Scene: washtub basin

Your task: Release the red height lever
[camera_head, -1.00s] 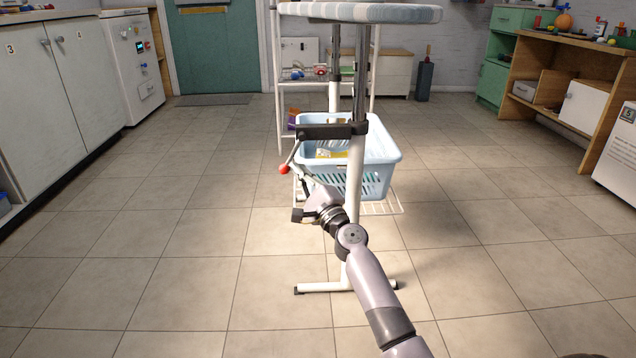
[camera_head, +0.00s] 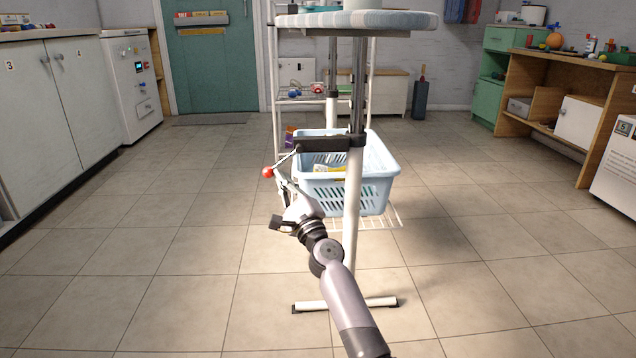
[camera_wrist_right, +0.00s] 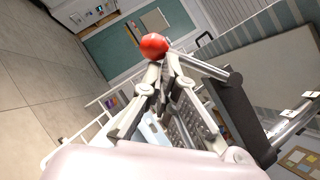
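The red height lever ends in a red ball knob (camera_head: 268,172), on a thin rod from the black clamp block (camera_head: 324,145) on the ironing board's post. The lever slants down and left. My right gripper (camera_head: 281,182) is at the lever from below. In the right wrist view the fingertips (camera_wrist_right: 164,66) come together at the rod just behind the red knob (camera_wrist_right: 153,46), and they look shut on it. The exact contact is small and partly hidden. My left gripper is not in view.
The ironing board (camera_head: 350,22) stands above on white legs. A light blue laundry basket (camera_head: 347,193) sits on a wire rack behind the post. White cabinets (camera_head: 35,115) line the left, and a wooden shelf unit (camera_head: 545,115) stands at right. The tiled floor around is clear.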

